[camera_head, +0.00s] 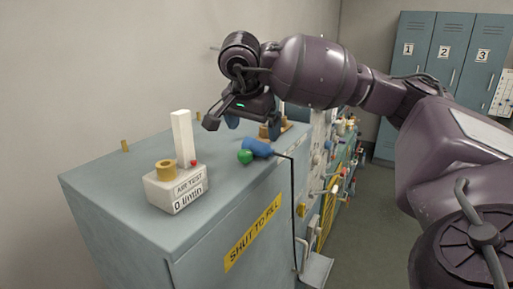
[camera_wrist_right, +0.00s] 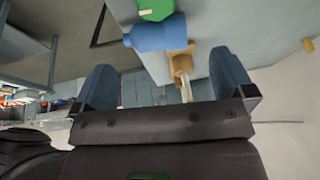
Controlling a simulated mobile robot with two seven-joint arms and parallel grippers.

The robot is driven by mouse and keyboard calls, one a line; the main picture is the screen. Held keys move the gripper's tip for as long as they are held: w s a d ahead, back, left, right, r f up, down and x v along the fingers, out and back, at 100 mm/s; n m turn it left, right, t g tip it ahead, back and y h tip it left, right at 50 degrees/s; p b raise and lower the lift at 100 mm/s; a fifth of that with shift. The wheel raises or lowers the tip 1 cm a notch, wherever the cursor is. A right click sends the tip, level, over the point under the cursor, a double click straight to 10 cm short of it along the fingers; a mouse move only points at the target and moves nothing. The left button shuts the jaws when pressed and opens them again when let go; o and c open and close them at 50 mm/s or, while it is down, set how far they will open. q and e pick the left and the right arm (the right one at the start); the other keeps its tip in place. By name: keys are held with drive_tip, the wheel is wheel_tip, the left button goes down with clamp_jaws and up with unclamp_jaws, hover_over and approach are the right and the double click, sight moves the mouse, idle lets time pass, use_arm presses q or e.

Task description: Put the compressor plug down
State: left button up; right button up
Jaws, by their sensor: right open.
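The compressor plug, which I take to be the blue piece with a green end (camera_head: 258,149), lies on the grey cabinet top near its right edge. In the right wrist view the blue piece (camera_wrist_right: 155,36) shows beyond the fingers, with its green end at the top edge. My right gripper (camera_head: 240,119) is above the cabinet top, just behind the plug. In the wrist view its two fingers (camera_wrist_right: 165,75) are wide apart, with nothing clamped between them. A tan fitting (camera_wrist_right: 180,63) shows between and beyond the fingers. My left gripper is not in view.
An air test box (camera_head: 176,190) with a white column and brass cap stands on the cabinet top (camera_head: 120,185) at left. A black hose or rod runs from near the plug over the edge. Valves line the cabinet's right side. Numbered lockers (camera_head: 440,60) stand behind.

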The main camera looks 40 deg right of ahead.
drive_tip(key=x, duration=0.3)
drive_tip(key=p+x, duration=0.1)
drive_tip(key=x, duration=0.1)
drive_tip(key=shift+s+d+r, duration=0.1)
drive_tip(key=shift+d, duration=0.15)
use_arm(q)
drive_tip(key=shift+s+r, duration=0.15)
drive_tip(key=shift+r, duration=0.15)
use_arm(e)
drive_tip(key=shift+f, duration=0.25)
drive_tip(key=shift+c, duration=0.2)
drive_tip(key=c, duration=1.1)
drive_tip(key=shift+o, duration=0.2)
wheel_tip(320, 180, up, 11)
use_arm(q)
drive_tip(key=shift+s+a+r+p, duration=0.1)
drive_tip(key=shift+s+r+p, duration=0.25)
drive_tip(key=shift+p, duration=0.45)
use_arm(e)
wheel_tip(320, 180, up, 9)
hover_over(258, 141)
drive_tip(key=shift+s, duration=0.1)
